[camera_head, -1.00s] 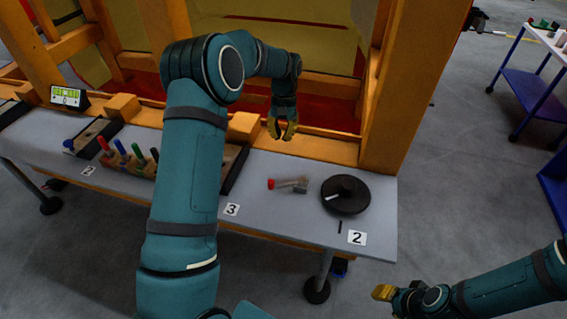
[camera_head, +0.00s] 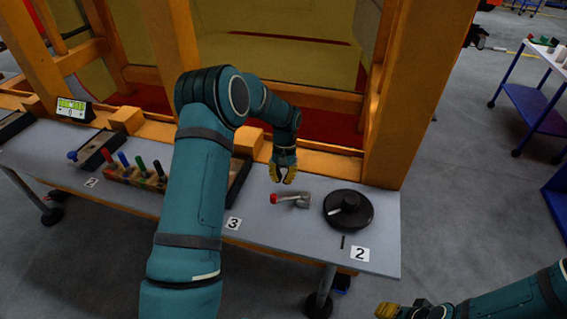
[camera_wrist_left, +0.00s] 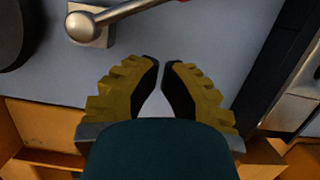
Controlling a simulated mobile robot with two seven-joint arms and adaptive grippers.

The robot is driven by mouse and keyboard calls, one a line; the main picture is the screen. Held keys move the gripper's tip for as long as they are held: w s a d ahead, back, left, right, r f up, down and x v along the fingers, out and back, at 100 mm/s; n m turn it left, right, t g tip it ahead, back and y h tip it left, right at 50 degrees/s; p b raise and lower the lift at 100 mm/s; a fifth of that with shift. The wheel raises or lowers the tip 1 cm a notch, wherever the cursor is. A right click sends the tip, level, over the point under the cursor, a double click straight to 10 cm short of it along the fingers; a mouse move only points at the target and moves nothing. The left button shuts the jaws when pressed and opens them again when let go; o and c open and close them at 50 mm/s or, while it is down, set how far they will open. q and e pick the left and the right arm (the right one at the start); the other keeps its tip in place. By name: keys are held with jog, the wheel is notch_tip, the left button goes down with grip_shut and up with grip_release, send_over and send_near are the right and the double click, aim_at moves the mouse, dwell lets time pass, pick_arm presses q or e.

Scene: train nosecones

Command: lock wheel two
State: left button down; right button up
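Wheel two (camera_head: 357,212) is a black round handwheel with a white mark, lying on the table's right end above a "2" label (camera_head: 360,254). Its dark edge shows at the left of the left wrist view (camera_wrist_left: 8,32). A grey lever with a red tip (camera_head: 274,199) sits just left of the wheel. Its ball-ended handle (camera_wrist_left: 81,27) also shows in the left wrist view. My left gripper (camera_head: 283,179) is narrowly open and empty, just behind and above the lever, apart from it. My right gripper (camera_head: 387,311) is at the bottom edge, its fingers unclear.
The table (camera_head: 290,232) has a "3" label (camera_head: 233,223) and a rack of coloured handles (camera_head: 140,172) to the left. An orange post (camera_head: 412,100) stands behind the wheel. A blue cart (camera_head: 530,92) is at the far right.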

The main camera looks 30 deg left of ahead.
aim_at(280, 201)
pick_arm(q)
jog(key=s, duration=0.1)
jog(key=s+d, duration=0.1)
jog(key=s, duration=0.1)
jog(key=shift+s, duration=0.4)
jog(key=shift+s+d+n, duration=0.35)
jog(key=shift+s+n, duration=0.2)
jog(key=shift+n, duration=0.25)
jog(key=shift+s+d+n+h, duration=0.4)
jog(key=shift+s+n, duration=0.25)
jog(key=shift+n, duration=0.45)
jog(key=s+d+n, duration=0.1)
jog(key=n, duration=0.1)
jog(key=d+n+t, duration=0.1)
jog(key=n, duration=0.1)
jog(key=shift+s+d+h, duration=0.15)
jog(key=shift+s+h, duration=0.25)
jog(key=shift+s+d+n+t+p, duration=0.1)
jog(key=shift+d+n+t+p, duration=0.1)
jog(key=shift+d+n, duration=0.4)
jog(key=shift+s+d+n+t+p, duration=0.15)
jog(key=shift+d+n, duration=0.1)
jog(key=shift+n, duration=0.7)
jog(key=shift+s+d+n+t+p, duration=0.1)
jog(key=shift+d+n+t+p, duration=0.1)
jog(key=shift+d+n, duration=0.4)
jog(key=shift+a+n, duration=0.15)
jog(key=shift+n, duration=0.1)
